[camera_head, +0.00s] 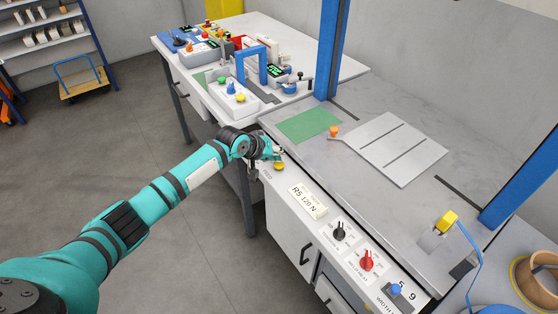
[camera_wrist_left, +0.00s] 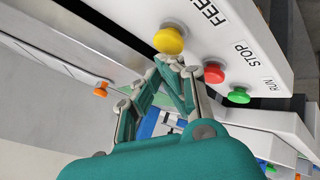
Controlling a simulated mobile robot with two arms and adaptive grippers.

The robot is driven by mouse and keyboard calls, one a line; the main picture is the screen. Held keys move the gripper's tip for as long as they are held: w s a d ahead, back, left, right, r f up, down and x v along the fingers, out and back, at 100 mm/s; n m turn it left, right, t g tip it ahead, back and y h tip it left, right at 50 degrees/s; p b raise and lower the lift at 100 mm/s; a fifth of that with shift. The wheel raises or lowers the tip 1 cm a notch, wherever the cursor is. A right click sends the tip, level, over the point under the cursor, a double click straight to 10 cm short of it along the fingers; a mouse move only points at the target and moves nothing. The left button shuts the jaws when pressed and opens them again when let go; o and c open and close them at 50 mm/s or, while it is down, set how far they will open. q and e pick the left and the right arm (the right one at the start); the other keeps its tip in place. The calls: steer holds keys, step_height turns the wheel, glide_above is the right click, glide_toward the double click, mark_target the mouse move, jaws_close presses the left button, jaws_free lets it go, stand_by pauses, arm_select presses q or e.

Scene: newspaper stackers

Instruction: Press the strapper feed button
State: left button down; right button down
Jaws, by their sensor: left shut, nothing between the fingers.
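The yellow feed button (camera_head: 279,166) sits at the far end of the strapper's light front panel (camera_head: 287,190). In the left wrist view the yellow button (camera_wrist_left: 169,40) stands beside the word FEED, with a red STOP button (camera_wrist_left: 214,72) and a green RUN button (camera_wrist_left: 238,95) in line with it. My left gripper (camera_head: 279,153) is shut and empty, right by these buttons. In the wrist view its fingertips (camera_wrist_left: 171,62) lie just below the yellow button in the picture; I cannot tell whether they touch it. The gripper hides the red and green buttons in the head view. My right gripper is not in view.
The strapper's blue arch (camera_head: 331,50) rises from its grey top. An orange knob (camera_head: 333,131) and a pale plate (camera_head: 388,148) are on that top. Black (camera_head: 339,232) and red (camera_head: 366,261) dials are nearer on the panel. Another bench with devices stands beyond. The floor at left is clear.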

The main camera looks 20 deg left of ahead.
mark_target(277, 163)
arm_select(q)
steer(key=shift+r, duration=0.25)
step_height(277, 163, up, 5)
steer(key=p, duration=0.5)
steer(key=shift+f, duration=0.1)
stand_by(0.3)
stand_by(0.4)
